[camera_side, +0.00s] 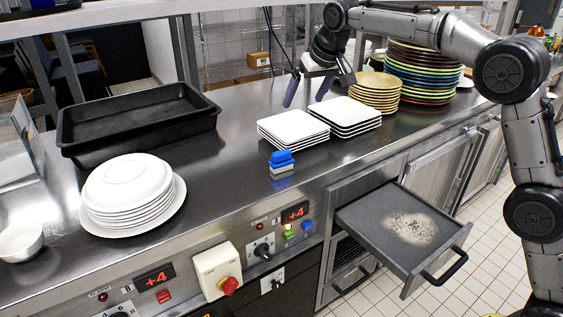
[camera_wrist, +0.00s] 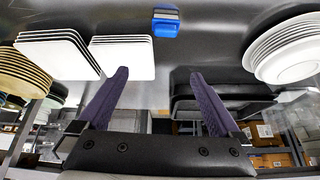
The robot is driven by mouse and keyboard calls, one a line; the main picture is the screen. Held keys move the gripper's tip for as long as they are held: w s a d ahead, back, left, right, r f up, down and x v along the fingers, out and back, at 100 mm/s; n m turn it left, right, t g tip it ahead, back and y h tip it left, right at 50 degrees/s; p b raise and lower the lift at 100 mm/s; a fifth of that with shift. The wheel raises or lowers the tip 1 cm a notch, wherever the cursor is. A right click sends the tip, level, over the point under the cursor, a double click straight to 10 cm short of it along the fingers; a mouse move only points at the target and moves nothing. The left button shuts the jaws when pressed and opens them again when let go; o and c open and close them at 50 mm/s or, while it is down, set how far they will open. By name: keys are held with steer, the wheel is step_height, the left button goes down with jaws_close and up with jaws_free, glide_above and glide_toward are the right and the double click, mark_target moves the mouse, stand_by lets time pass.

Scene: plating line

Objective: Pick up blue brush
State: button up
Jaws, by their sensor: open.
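The blue brush (camera_side: 281,158) lies on the steel counter near its front edge, just in front of the white square plates. It has a blue top and a pale grey lower part. In the wrist view the blue brush (camera_wrist: 166,25) shows at the top, a little right of centre. My gripper (camera_side: 306,91) is above the back of the counter, behind the square plates and well away from the brush. Its two purple fingers are spread wide with nothing between them, as the wrist view (camera_wrist: 158,72) also shows.
Two stacks of white square plates (camera_side: 292,129) stand between my gripper and the brush. Round white plates (camera_side: 127,195) and a black tray (camera_side: 140,118) are at left. Tan plates (camera_side: 376,92) and coloured plates (camera_side: 420,70) stand at right. An open drawer (camera_side: 361,218) juts out below the counter.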

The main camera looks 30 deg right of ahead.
steer(key=g, duration=0.1)
glide_above(284, 157)
steer(key=s, duration=0.2)
step_height(284, 157, down, 16)
steer(key=shift+r, duration=0.15)
steer(key=shift+s+x, duration=0.15)
steer(key=shift+x, duration=1.45)
steer(key=shift+s+x, duration=0.1)
steer(key=shift+x, duration=1.5)
steer(key=shift+a, duration=0.15)
steer(key=shift+c, duration=0.2)
steer(key=c, duration=1)
